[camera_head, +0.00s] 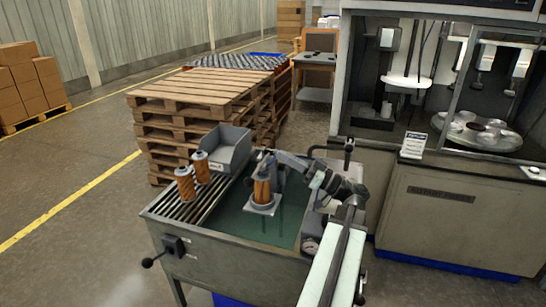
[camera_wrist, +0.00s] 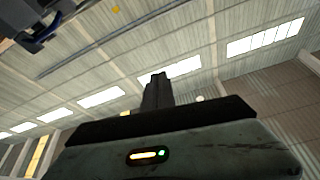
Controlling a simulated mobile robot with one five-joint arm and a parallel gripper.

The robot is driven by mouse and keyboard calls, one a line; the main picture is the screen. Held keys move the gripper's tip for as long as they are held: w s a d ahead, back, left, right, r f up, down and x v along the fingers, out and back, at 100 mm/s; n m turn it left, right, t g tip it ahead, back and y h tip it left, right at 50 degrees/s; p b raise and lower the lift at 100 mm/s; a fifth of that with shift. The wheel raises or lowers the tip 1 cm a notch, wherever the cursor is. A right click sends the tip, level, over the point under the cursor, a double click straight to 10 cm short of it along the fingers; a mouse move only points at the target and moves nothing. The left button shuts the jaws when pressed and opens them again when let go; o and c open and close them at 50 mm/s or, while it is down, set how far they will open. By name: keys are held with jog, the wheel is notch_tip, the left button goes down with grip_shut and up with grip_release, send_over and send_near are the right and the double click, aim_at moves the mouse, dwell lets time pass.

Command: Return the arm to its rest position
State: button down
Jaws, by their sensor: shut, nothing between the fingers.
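In the wrist view my gripper (camera_wrist: 156,90) shows as a narrow dark upright shape above its grey body, shut with nothing between the fingers. Mostly ceiling shows behind it, and no cartridge. In the head view an orange filter cartridge (camera_head: 262,188) stands upright on a pale square base on the bench. Two more orange cartridges, a nearer one (camera_head: 185,184) and a farther one (camera_head: 201,167), stand on the slatted left part. Jointed arm parts reach across the bench's right side; I cannot make out my fingertips there.
A grey bin (camera_head: 232,146) sits at the back of the bench (camera_head: 225,262). Stacked pallets (camera_head: 160,116) stand behind it. A large machine cabinet (camera_head: 463,207) stands to the right. The floor at left is open, with boxes (camera_head: 27,80) farther back.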

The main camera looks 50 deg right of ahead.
dwell(0.3)
jog(key=w+a+n+g+y+p, duration=0.2)
jog(key=w+a+g+y, duration=0.1)
jog(key=w+a, duration=0.65)
jog(key=w+a+n+g+y+p, duration=0.2)
jog(key=w+a+n+g+y, duration=0.3)
jog(key=a, duration=0.7)
jog(key=w+a+g+y+p, duration=0.1)
jog(key=w+a+y, duration=0.1)
jog(key=w+a, duration=0.8)
jog(key=s+a+f+g+h+p, duration=0.15)
jog(key=a+f+g, duration=0.3)
jog(key=a, duration=0.55)
jog(key=a+f+n+g+h+p, duration=0.1)
jog(key=a+f+g+h+p, duration=0.3)
jog(key=a, duration=0.6)
jog(key=s+a+f+g+b, duration=0.1)
jog(key=a+f+g, duration=0.2)
jog(key=a+f, duration=0.5)
jog(key=s+a+f+m+g+h, duration=0.1)
jog(key=s+f+m+h, duration=0.15)
jog(key=f+h, duration=0.2)
jog(key=d+f+m+h, duration=0.1)
jog(key=d+m+h, duration=0.4)
jog(key=d, duration=0.5)
jog(key=shift+s+d+f+m, duration=0.15)
jog(key=shift+s+f+m, duration=0.1)
jog(key=shift+s+m, duration=0.2)
